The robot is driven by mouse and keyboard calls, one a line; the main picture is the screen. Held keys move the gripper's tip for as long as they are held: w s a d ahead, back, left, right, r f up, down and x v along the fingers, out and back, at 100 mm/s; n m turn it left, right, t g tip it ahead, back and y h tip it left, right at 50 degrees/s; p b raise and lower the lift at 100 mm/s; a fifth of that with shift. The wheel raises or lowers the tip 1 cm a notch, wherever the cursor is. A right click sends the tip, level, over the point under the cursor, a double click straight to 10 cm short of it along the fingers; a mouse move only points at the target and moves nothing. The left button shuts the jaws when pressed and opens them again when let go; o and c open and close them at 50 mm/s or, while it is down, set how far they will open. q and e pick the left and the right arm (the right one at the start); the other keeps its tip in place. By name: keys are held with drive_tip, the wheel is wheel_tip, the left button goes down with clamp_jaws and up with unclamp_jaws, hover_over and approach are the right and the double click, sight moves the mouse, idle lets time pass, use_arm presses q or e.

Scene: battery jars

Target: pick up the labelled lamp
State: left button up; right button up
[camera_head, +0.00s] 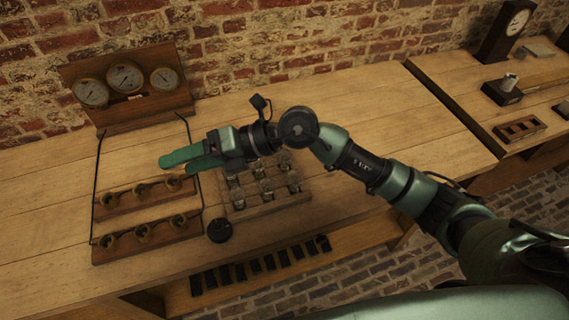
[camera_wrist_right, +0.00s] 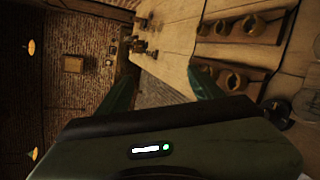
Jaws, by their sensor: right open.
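I cannot make out a lamp with a label in these views. A wooden board with brass holders (camera_head: 147,213) lies on the bench, and its holders look like rings at this size. A wooden tray of small glass jars or bulbs (camera_head: 266,205) stands to its right, partly hidden by my arm. My right gripper (camera_head: 165,165) is open and appears empty, above the board's upper row of holders. Its green fingers show apart in the right wrist view (camera_wrist_right: 160,82), with brass holders to their right. My left gripper is not in view.
A gauge panel (camera_head: 126,94) stands behind the board. A dark round object (camera_head: 220,230) sits by the tray's front corner. Dark blocks (camera_head: 260,266) line a lower shelf. The right bench (camera_head: 455,95) holds a clock (camera_head: 507,30) and a silver cylinder (camera_head: 509,80) on a dark block.

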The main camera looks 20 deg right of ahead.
drive_tip(key=w+d+f+h, duration=0.3)
drive_tip(key=d+f+h, duration=0.1)
drive_tip(key=d+f, duration=0.1)
drive_tip(key=h, duration=0.9)
hover_over(285, 161)
drive_tip(key=f, duration=0.3)
drive_tip(key=shift+w+d+f, duration=0.3)
drive_tip(key=shift+d, duration=0.1)
drive_tip(key=p+x, duration=0.1)
drive_tip(key=x, duration=0.1)
drive_tip(key=p+x, duration=0.1)
drive_tip(key=x, duration=0.1)
drive_tip(key=p+x, duration=0.1)
drive_tip(key=x, duration=0.1)
drive_tip(key=shift+s+d+f, duration=0.15)
drive_tip(key=shift+d+f, duration=0.05)
drive_tip(key=shift+a+f, duration=0.1)
drive_tip(key=shift+f, duration=0.45)
drive_tip(key=c, duration=1.4)
clamp_jaws()
drive_tip(key=shift+r, duration=0.15)
